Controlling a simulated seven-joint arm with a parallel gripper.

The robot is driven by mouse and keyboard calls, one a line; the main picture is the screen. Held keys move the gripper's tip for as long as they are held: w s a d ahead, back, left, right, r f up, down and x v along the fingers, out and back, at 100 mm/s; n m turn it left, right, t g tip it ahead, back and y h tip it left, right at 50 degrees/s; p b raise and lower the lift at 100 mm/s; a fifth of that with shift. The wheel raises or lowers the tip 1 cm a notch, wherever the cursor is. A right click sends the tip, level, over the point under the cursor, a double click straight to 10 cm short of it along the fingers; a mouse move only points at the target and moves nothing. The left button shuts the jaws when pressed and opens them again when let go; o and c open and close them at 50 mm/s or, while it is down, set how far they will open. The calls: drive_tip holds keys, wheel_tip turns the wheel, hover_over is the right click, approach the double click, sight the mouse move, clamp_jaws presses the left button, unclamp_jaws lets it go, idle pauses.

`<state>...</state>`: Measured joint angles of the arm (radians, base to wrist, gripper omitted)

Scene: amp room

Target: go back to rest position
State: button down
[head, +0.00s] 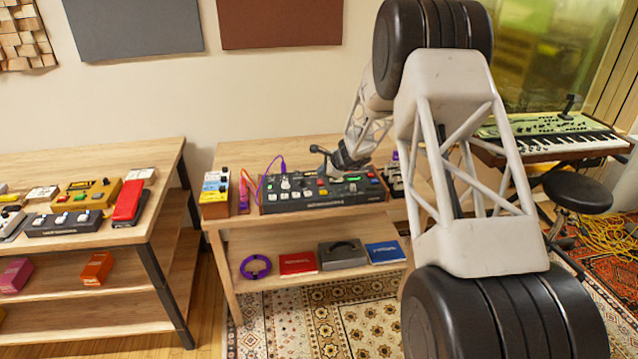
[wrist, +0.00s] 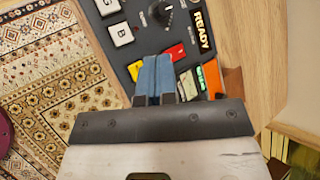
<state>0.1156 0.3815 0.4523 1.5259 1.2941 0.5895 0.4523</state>
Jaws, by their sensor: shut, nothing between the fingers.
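My gripper (head: 318,150) is over the dark pedal console (head: 290,205) on the middle wooden table in the head view. In the wrist view my gripper (wrist: 153,62) shows two blue fingers pressed together with nothing between them. Below them is the console's face (wrist: 135,50), with white square buttons, a black knob, red and yellow buttons and a "READY" label. I cannot tell whether the fingertips touch the console. My arm reaches in from the right of the head view.
A blue, white and yellow pedal (head: 215,190) stands left of the console. The shelf below holds a purple cable coil (head: 256,267), a red box (head: 297,263), a grey case (head: 341,254) and a blue box (head: 384,252). A pedal table (head: 120,240) stands left, a keyboard (head: 560,142) right.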

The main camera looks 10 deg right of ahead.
drive_tip(key=shift+r, duration=0.1)
drive_tip(key=s+a+r+n+g, duration=0.1)
drive_tip(key=s+a+r+n, duration=0.15)
drive_tip(key=s+r, duration=0.7)
drive_tip(key=s+a+r+n+g+h, duration=0.1)
drive_tip(key=s+r+n, duration=0.4)
drive_tip(key=s, duration=0.7)
drive_tip(key=s+a+r+n+g, duration=0.1)
drive_tip(key=s+a+r+n, duration=0.15)
drive_tip(key=s+r, duration=0.75)
drive_tip(key=s+d+n+h, duration=0.2)
drive_tip(key=s+n, duration=0.2)
drive_tip(key=s, duration=1.4)
drive_tip(key=s+d+n+g+h, duration=0.1)
drive_tip(key=s+d+n+h, duration=0.1)
drive_tip(key=s, duration=1.6)
drive_tip(key=shift+d+f+n+h, duration=0.25)
drive_tip(key=shift+n+h, duration=0.45)
drive_tip(key=shift+n, duration=0.5)
